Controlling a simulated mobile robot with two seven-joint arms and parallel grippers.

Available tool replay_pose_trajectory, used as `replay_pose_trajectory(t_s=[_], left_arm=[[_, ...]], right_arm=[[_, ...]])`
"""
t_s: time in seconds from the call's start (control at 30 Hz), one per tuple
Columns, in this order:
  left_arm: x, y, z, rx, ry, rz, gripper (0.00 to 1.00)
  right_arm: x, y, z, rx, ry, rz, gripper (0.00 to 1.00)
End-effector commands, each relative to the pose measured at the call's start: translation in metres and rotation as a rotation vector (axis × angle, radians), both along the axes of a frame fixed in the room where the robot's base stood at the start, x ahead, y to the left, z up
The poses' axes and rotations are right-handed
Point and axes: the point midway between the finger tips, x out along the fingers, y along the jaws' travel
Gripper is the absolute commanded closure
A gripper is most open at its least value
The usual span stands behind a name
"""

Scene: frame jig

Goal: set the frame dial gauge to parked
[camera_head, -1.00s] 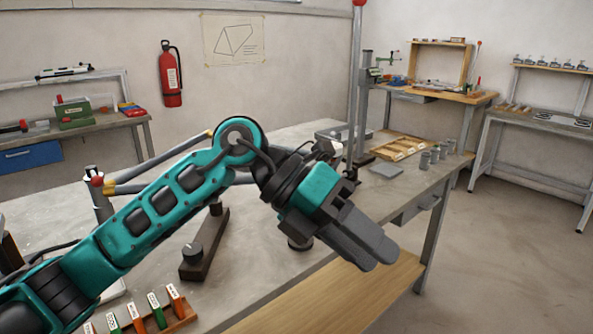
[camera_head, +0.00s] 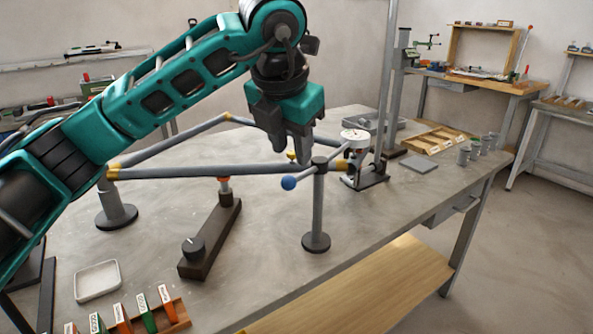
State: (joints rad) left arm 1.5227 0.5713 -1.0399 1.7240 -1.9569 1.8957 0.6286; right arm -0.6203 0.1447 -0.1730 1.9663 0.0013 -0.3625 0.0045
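The dial gauge (camera_head: 355,135) has a round white face and stands at the right end of the tube frame, in front of a tall grey column. The frame (camera_head: 215,170) is made of grey tubes with yellow joints and is held above the table on posts. My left gripper (camera_head: 304,158) points down just left of the gauge, over or beside the frame's right end. It looks apart from the gauge. Its fingers overlap in this view, so I cannot tell whether they are open. The gauge's setting is too small to read. My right gripper is not in view.
A post (camera_head: 318,210) with a blue ball lever (camera_head: 288,183) stands in front of the gripper. A dark block with a knob (camera_head: 194,249), a white tray (camera_head: 97,280) and a rack of coloured tags (camera_head: 178,315) lie nearer. The table's right front is clear.

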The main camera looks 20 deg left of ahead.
Motion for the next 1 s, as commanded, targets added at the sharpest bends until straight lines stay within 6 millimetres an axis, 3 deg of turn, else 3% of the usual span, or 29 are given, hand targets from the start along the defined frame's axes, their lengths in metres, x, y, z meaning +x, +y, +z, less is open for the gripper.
replay_pose_trajectory(t_s=[0.1, 0.3, 0.77, 1.0], left_arm=[[0.01, 0.001, -0.024, 0.0, 0.004, 0.0, 0.62], [0.023, 0.001, -0.052, -0.001, 0.002, -0.001, 0.62], [0.029, 0.002, -0.063, -0.001, 0.0, -0.003, 0.62], [0.028, 0.001, -0.063, -0.001, 0.0, -0.003, 0.84]], right_arm=[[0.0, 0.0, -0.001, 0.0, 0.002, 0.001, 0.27], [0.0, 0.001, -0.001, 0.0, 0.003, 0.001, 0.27], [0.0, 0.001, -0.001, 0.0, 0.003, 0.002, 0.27], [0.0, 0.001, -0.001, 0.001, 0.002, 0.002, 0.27]])
